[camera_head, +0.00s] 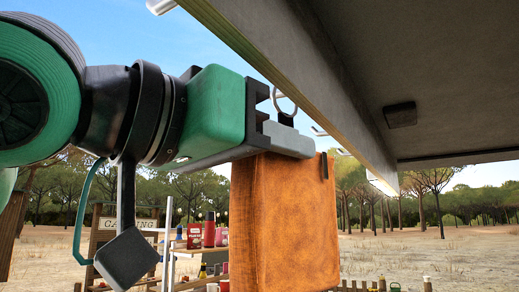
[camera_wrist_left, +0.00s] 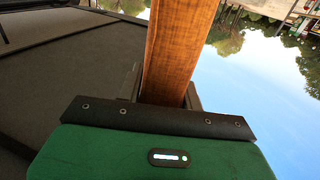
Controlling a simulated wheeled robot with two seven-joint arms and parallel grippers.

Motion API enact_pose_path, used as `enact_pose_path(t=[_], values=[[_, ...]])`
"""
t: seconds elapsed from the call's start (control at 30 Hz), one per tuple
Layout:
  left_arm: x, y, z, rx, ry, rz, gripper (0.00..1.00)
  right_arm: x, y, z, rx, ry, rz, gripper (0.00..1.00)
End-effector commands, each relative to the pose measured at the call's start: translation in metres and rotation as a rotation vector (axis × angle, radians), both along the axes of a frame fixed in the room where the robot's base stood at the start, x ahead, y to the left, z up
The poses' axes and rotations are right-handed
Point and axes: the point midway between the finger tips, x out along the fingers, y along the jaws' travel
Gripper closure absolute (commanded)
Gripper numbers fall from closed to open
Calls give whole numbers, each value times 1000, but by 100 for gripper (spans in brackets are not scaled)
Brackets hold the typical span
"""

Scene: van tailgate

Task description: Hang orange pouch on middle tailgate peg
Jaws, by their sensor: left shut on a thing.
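The orange pouch (camera_head: 290,225) hangs upright below my left gripper (camera_head: 290,140) in the head view. The gripper is shut on its top edge. A pale ring (camera_head: 285,101) stands up just above the gripper, close to the tailgate edge. In the left wrist view the pouch (camera_wrist_left: 178,50) runs up from between the fingers (camera_wrist_left: 165,95). The tailgate (camera_head: 290,85) slants overhead from upper left to right. A pale peg (camera_head: 319,131) shows on its edge just right of the ring. I cannot tell whether the ring touches any peg. My right gripper is out of view.
Another peg (camera_head: 344,152) shows farther along the edge, and a pale fitting (camera_head: 160,5) at the top left. A dark block (camera_head: 400,114) sits on the tailgate's underside. Shelves with bottles and tins (camera_head: 205,240) stand below, behind the pouch. Open ground lies to the right.

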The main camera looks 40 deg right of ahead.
Motion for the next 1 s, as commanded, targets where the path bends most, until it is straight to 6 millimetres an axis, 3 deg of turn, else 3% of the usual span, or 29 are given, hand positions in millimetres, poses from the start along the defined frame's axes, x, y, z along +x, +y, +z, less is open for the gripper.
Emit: enact_pose_path(t=[0.2,0.23,0.33,0.73,0.87,1.0], values=[[0,0,0,-1,0,0,100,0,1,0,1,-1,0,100],[0,0,0,-1,0,0,60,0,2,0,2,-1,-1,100],[0,0,0,-1,0,0,40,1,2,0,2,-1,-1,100],[0,7,-2,-1,0,1,38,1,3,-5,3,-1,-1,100],[-3,26,-4,-3,-2,2,38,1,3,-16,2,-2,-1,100],[-7,59,-5,-4,-2,3,38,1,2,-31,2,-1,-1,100]])
